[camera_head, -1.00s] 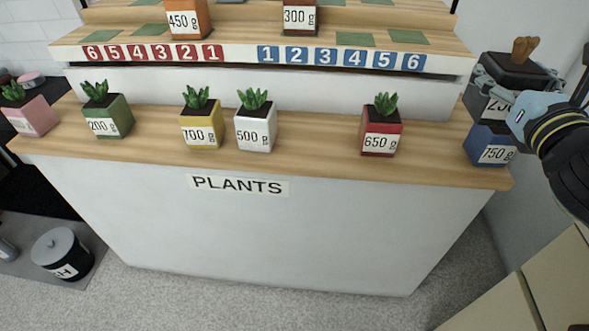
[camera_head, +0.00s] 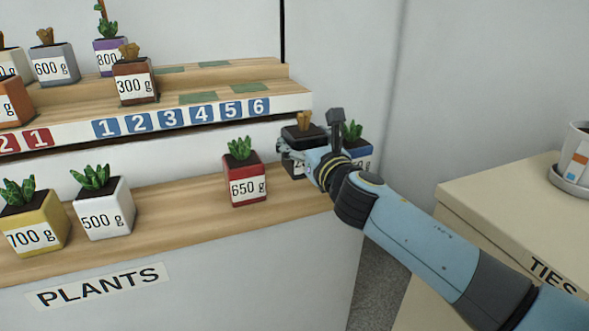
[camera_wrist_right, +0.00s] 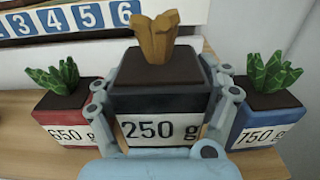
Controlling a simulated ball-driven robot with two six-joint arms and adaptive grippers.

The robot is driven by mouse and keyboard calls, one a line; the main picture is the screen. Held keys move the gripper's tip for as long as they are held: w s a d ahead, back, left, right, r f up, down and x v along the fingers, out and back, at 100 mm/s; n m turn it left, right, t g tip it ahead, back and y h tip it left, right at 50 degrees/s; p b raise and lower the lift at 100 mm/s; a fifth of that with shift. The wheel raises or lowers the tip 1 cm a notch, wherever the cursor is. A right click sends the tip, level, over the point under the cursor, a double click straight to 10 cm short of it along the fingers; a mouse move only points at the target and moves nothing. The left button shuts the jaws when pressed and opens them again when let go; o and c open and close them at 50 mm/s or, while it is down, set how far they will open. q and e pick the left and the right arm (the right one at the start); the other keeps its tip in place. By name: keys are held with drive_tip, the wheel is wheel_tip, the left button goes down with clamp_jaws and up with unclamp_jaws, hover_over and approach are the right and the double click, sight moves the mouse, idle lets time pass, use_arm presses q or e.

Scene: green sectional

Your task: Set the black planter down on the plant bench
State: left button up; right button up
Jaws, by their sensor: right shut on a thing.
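The black planter (camera_head: 303,132), with a brown stubby plant and a 250 g label, is between the red 650 g planter (camera_head: 243,180) and the blue 750 g planter (camera_head: 357,152), at the right end of the plant bench (camera_head: 165,205). My right gripper (camera_head: 301,152) is shut on it. In the right wrist view the black planter (camera_wrist_right: 160,85) is upright, with a finger of the right gripper (camera_wrist_right: 165,100) on each side. Its base is hidden, so I cannot tell if it touches the bench. My left gripper is out of view.
A white 500 g planter (camera_head: 103,205) and a yellow 700 g planter (camera_head: 35,225) stand farther left on the bench. A numbered tiered shelf (camera_head: 225,113) rises behind. A beige cabinet (camera_head: 500,195) stands to the right.

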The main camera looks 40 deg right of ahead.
drive_tip(key=shift+w+a+f, duration=0.1)
drive_tip(key=shift+w+f, duration=0.2)
drive_tip(key=shift+w, duration=0.2)
drive_tip(key=shift+w+f, duration=0.3)
drive_tip(key=shift+w, duration=0.2)
drive_tip(key=shift+f+b, duration=0.2)
drive_tip(key=shift+b, duration=0.25)
drive_tip(key=shift+f+b, duration=1.65)
drive_tip(key=shift+f, duration=0.3)
drive_tip(key=o, duration=1.4)
drive_tip(key=shift+c, duration=0.2)
